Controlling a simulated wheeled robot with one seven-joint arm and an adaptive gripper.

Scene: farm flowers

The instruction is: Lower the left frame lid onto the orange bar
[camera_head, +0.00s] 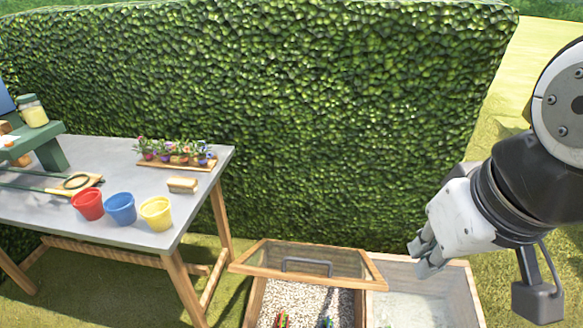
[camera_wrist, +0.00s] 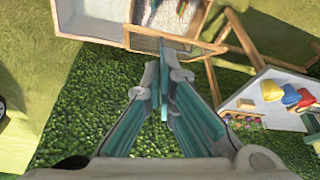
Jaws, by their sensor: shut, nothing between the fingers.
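The left frame lid (camera_head: 262,258) is a wooden frame with a clear pane and a dark handle (camera_head: 306,262). In the head view it stands raised and tilted over the left, gravel-filled part of a wooden box (camera_head: 474,290). In the wrist view the lid (camera_wrist: 205,47) is partly behind my fingers. My gripper (camera_head: 425,262) is shut and empty, to the right of the lid and above the box's right part. Its fingers also show in the wrist view (camera_wrist: 165,75). I cannot make out the orange bar.
A grey table (camera_head: 130,222) at left holds red (camera_head: 88,204), blue (camera_head: 121,208) and yellow (camera_head: 156,213) pots and a flower tray (camera_head: 175,160). A tall hedge (camera_head: 270,90) stands behind. Small coloured things (camera_head: 281,320) lie on the gravel.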

